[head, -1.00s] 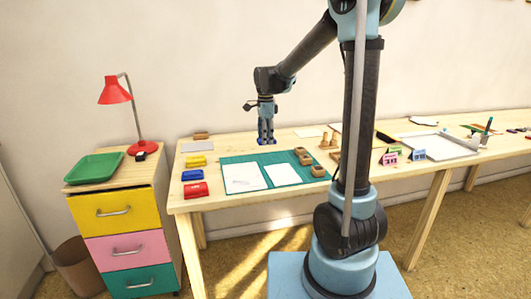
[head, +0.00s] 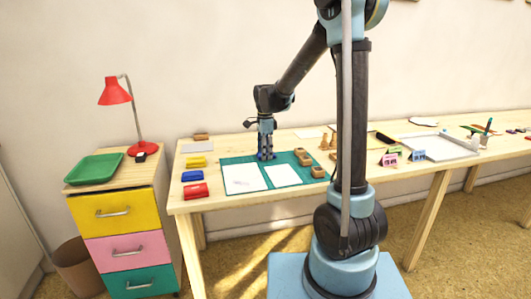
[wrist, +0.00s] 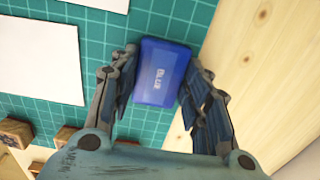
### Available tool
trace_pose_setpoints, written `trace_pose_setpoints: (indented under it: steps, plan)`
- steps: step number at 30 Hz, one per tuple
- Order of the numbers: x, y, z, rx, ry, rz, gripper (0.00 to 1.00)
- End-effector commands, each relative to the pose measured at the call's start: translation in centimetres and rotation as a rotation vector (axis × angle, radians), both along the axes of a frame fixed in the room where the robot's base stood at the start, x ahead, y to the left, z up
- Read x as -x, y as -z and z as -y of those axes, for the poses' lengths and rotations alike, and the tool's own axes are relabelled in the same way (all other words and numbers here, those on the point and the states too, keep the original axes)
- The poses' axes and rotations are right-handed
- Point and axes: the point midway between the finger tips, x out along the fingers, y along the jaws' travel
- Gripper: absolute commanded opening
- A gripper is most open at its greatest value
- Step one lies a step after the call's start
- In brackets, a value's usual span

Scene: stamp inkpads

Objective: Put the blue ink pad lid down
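In the head view my gripper (head: 266,157) points down at the back edge of the green cutting mat (head: 240,160). The lid is mostly hidden there by the fingers. I cannot tell whether it touches the mat. The blue ink pad (head: 193,176) sits at the table's left side.
A yellow pad (head: 196,162) and a red pad (head: 195,191) flank the blue pad. White sheets (head: 244,178) lie on the mat. Wooden stamps (head: 304,158) stand at its right. The mat's back left part is bare.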

Motion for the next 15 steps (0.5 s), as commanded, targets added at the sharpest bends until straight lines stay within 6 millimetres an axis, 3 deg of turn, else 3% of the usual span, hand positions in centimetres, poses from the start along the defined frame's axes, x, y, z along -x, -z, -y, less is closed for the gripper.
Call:
trace_pose_setpoints:
  steps: [1, 2, 15]
  plan:
    - [-0.01, -0.02, 0.01, 0.0, 0.0, 0.0, 0.56]
    - [-0.01, -0.02, 0.01, 0.0, 0.0, 0.0, 0.63]
    - [0.0, -0.47, 0.06, 0.0, 0.001, 0.0, 0.63]
